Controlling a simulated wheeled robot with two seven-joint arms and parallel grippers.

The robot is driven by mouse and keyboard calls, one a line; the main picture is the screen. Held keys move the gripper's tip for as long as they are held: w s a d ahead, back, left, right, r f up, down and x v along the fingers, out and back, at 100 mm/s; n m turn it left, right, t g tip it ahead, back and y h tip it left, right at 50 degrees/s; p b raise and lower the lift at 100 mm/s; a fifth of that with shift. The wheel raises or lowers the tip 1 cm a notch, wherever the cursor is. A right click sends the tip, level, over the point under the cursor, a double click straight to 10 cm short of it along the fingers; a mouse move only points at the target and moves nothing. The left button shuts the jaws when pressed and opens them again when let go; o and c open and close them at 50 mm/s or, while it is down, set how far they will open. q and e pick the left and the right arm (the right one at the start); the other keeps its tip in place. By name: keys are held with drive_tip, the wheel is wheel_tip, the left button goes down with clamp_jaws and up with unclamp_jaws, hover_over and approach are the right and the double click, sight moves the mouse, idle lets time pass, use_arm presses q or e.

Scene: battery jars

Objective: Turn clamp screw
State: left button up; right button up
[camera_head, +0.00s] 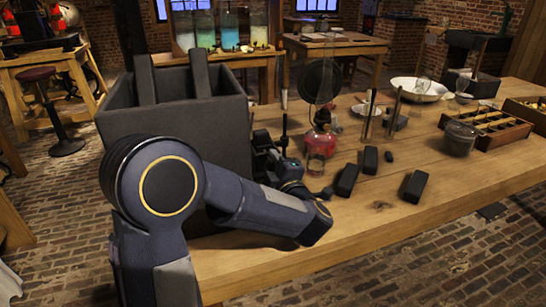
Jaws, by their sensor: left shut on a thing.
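My left arm comes in from the left, bends at the large round joint, and its forearm reaches right over the table. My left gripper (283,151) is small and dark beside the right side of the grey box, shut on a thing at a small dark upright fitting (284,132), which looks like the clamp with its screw. The screw itself is mostly hidden by the fingers and too small to make out. My right gripper is not in view.
A large dark grey open box (178,128) stands on the wooden table (390,225) at left. A red oil lamp (322,142) stands close right of the gripper. Dark blocks (415,187), a dark jar (459,138), a compartment tray (512,137) and a white bowl (418,88) lie farther right.

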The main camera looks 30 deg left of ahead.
use_arm(q)
drive_tip(key=shift+m+p, duration=1.25)
drive_tip(key=shift+m, duration=0.65)
drive_tip(key=shift+f, duration=0.1)
drive_tip(key=o, duration=1)
drive_tip(key=v, duration=0.8)
drive_tip(key=shift+a, duration=0.1)
